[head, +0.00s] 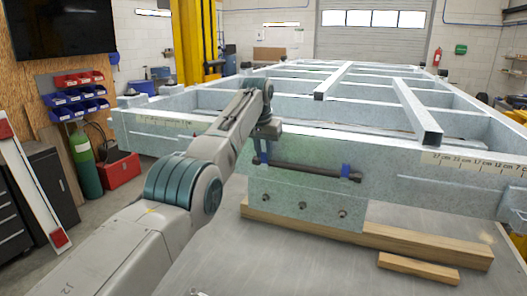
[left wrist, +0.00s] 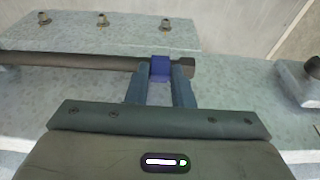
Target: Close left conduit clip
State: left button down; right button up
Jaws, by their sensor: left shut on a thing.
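The left conduit clip (head: 264,157) is a small blue clip near the left end of a dark conduit (head: 305,170) on the pale frame's front plate. My left gripper (head: 265,146) reaches down to it from above. In the left wrist view, the gripper's two fingers (left wrist: 160,82) are shut on the blue clip (left wrist: 160,68), one on each side. The conduit (left wrist: 80,61) runs through the clip there. Whether the clip is latched cannot be seen. A second blue clip (head: 345,171) is at the conduit's right end. My right gripper is not in view.
The front plate (head: 290,205) has several bolts below the conduit. Wooden boards (head: 400,245) lie on the grey table (head: 300,262) in front. The galvanized trailer frame (head: 450,165) extends behind, with a beam end (head: 431,138) above and right of the clips.

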pick_arm(q)
jog(key=shift+f, duration=0.25)
jog(key=c, duration=1.3)
grip_release()
jog(key=shift+o, duration=0.2)
jog(key=shift+r, duration=0.2)
jog(key=shift+s+r+b, duration=0.1)
jog(key=shift+r+b, duration=0.2)
jog(key=shift+r, duration=0.05)
jog(key=v, duration=0.9)
jog(key=shift+r, duration=0.4)
